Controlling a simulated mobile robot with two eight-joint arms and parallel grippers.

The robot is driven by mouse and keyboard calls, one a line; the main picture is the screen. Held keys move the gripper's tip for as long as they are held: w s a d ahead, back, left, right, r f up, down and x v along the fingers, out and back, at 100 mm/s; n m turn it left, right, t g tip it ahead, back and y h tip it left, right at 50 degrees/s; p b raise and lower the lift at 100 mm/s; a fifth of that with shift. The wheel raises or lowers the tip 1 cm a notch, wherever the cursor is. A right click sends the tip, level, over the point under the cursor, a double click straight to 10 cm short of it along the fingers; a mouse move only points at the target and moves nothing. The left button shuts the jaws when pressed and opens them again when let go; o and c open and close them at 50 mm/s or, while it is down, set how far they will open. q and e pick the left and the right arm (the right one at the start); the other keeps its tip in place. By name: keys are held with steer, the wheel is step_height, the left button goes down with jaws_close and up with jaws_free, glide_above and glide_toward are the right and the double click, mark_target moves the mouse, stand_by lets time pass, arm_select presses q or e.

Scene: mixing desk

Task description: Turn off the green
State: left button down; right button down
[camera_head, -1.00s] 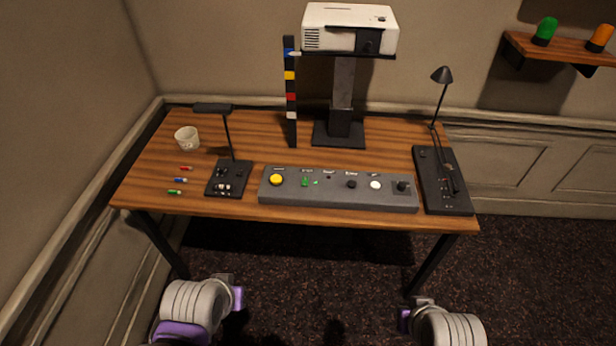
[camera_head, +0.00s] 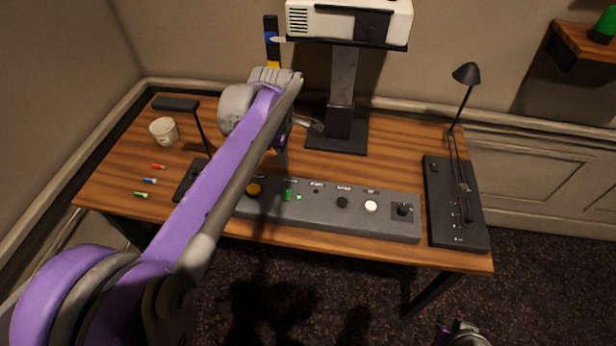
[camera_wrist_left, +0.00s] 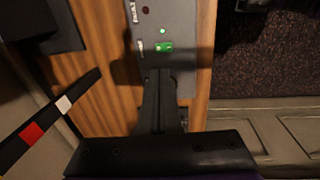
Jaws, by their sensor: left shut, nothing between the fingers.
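The grey control box (camera_head: 325,208) lies along the front of the desk. Its green switch (camera_head: 288,196) has a small lit green lamp (camera_head: 299,198) beside it. In the left wrist view the green switch (camera_wrist_left: 164,47) is just beyond the fingertips, and the green lamp (camera_wrist_left: 162,31) glows. My left gripper (camera_head: 283,165) is shut and empty, pointing down near the switch. Its fingers also show in the left wrist view (camera_wrist_left: 160,78). I cannot tell whether they touch the switch. My right gripper is not in view; only a bit of my right arm shows at the bottom.
A projector stand (camera_head: 341,95) rises behind. A white cup (camera_head: 164,131) and small coloured pens lie left; a black panel (camera_head: 456,205) lies right.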

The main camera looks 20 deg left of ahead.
mark_target(290, 191)
arm_select(q)
steer(key=shift+w, duration=0.1)
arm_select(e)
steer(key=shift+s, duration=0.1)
arm_select(q)
steer(key=f, duration=0.4)
steer(key=w+f+b, duration=0.1)
steer(key=f, duration=0.8)
steer(key=shift+w+a+f, duration=0.25)
steer(key=shift+w+f, duration=0.1)
steer(key=shift+f, duration=0.05)
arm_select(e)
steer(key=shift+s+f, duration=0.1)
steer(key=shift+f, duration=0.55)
arm_select(q)
steer(key=shift+f, duration=0.1)
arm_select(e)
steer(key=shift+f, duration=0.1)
arm_select(q)
steer(key=shift+w+f+b, duration=0.1)
steer(key=shift+f+b, duration=0.25)
steer(key=shift+b, duration=0.15)
steer(key=shift+d+r, duration=0.1)
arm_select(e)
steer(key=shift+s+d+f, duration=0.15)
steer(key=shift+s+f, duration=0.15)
